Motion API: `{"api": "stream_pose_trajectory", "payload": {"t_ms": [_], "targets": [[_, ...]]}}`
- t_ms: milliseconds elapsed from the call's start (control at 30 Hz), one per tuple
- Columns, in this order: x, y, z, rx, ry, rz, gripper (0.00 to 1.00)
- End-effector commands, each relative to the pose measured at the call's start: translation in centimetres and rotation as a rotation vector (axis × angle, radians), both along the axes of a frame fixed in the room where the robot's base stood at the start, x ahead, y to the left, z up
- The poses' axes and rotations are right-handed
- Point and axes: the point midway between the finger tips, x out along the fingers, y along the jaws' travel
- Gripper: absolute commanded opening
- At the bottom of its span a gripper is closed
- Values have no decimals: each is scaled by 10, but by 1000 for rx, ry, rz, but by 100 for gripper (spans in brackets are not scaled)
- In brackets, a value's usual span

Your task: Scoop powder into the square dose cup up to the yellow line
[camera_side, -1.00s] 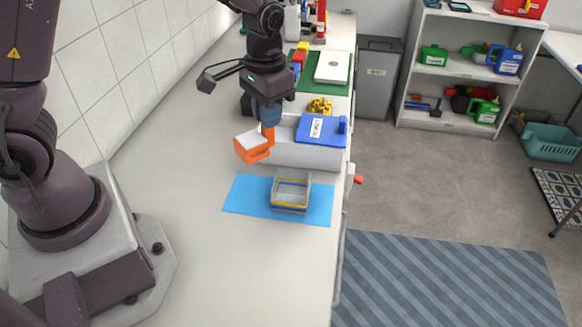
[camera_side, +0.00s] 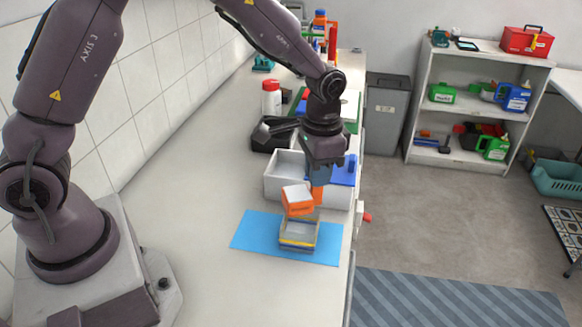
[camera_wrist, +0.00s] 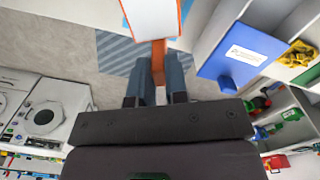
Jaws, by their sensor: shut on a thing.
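My gripper (camera_side: 318,178) points down and is shut on the handle of an orange scoop (camera_side: 298,208). White powder (camera_side: 296,194) fills the scoop, which looks about level. In the wrist view, the scoop handle (camera_wrist: 158,62) sits between my blue fingertips, with white powder (camera_wrist: 152,18) beyond it. The scoop is just above the square dose cup (camera_side: 299,242) in the side view and overlaps its back rim. The clear cup stands upright with a yellow line around it. The powder level inside the cup cannot be made out.
The cup stands on a blue mat (camera_side: 258,232). Behind it is a white bin (camera_side: 283,181) with a blue lid (camera_side: 346,172) on its right part. A black tray (camera_side: 263,137) and a red-and-white bottle (camera_side: 271,98) stand farther back. The near counter is clear.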

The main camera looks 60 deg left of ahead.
Motion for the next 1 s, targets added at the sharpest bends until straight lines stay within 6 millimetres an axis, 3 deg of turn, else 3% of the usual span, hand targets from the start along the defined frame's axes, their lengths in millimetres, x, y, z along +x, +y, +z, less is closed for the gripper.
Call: {"api": "stream_pose_trajectory", "payload": {"t_ms": [100, 200, 567, 933, 1000], "targets": [[19, -18, -1, -8, -19, -140, 0], [26, -21, 4, -2, -35, -209, 0], [25, -20, 4, 0, -32, -222, 0], [24, -20, -28, -1, -29, -221, 0], [20, -16, -21, -32, -102, -215, 0]]}}
